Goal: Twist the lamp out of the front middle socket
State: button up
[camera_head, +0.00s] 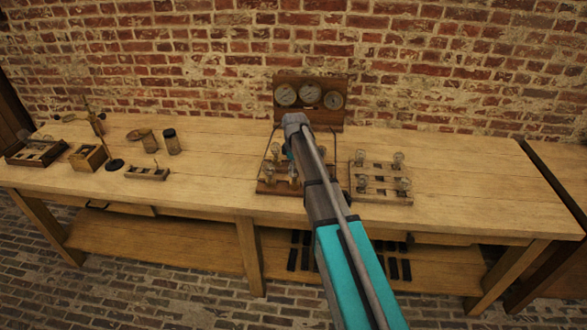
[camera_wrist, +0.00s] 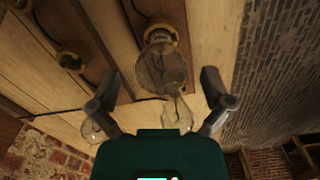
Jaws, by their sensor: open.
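In the wrist view a clear glass lamp (camera_wrist: 160,72) stands in a brass socket (camera_wrist: 160,33), between the fingers of my gripper (camera_wrist: 161,88) as pictured. The fingers are open, one to each side, and no contact with the glass shows. I cannot tell how deep the lamp sits between them. A second lamp (camera_wrist: 177,115) shows just below it in the picture, overlapping its edge. In the head view the lamp board (camera_head: 268,188) is partly hidden by my arm, with a lamp (camera_head: 293,173) near its front. My gripper is mostly hidden there.
Another lamp (camera_wrist: 90,130) and a brass socket (camera_wrist: 72,58) lie left in the wrist view. In the head view a gauge panel (camera_head: 310,117) stands behind, and a second lamp board (camera_head: 381,199) is on the right. Jars (camera_head: 172,143) stand left; the bench's right end is clear.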

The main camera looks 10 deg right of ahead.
jog(key=shift+f, duration=0.25)
jog(key=shift+c, duration=0.3)
jog(key=c, duration=1.2)
jog(key=shift+s+n, duration=0.1)
jog(key=shift+n, duration=2.3)
jog(key=shift+c, duration=0.2)
jog(key=shift+n, duration=0.8)
jog(key=shift+n, duration=3.2)
